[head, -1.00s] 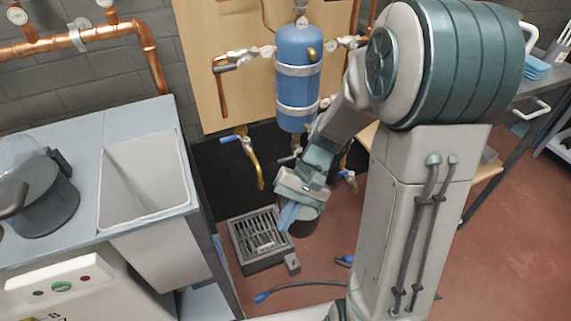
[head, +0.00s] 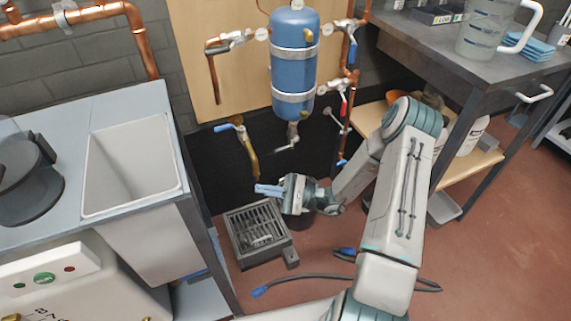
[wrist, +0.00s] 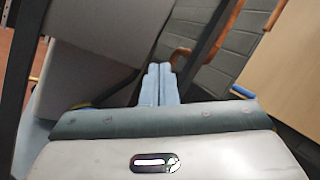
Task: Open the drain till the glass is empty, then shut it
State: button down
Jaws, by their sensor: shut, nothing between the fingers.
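A blue tank (head: 293,62) hangs on the wooden wall board, with a metal valve (head: 288,140) under its bottom. To its left, a tap with a blue lever (head: 229,127) has a brass pipe (head: 251,160) bending down above the floor grate. I cannot tell a sight glass or its level in these views. My gripper (head: 268,189) is shut and empty, fingers pointing left, near the brass pipe's lower end and over the grate's right side in the picture. In the wrist view its blue fingers (wrist: 158,85) lie together. A brass-coloured pipe (wrist: 181,59) shows just beyond them.
A floor grate (head: 258,232) lies below my gripper. A sink (head: 135,165) and counter stand at left. A table with a clear jug (head: 485,30) stands at right. A hose (head: 300,278) lies on the floor.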

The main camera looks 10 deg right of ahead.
jog(key=w+d+f+m+t+h+b, duration=0.1)
jog(key=w+d+f+m+t+h, duration=0.3)
jog(key=f+m+t+h, duration=0.5)
jog(key=w+d+f+m+t+h+b, duration=0.1)
jog(key=w+d+f+m+t+h, duration=0.1)
jog(key=d+f+m+t+h, duration=0.7)
jog(key=w+a+r+m+t+y+b, duration=0.1)
jog(key=w+a+r+b, duration=0.3)
jog(key=w+r, duration=0.4)
notch_tip(320, 180, up, 4)
jog(key=shift+w+a+r+m+t+y, duration=0.15)
jog(key=shift+w+m+t+y, duration=0.2)
jog(key=shift+t+y, duration=0.3)
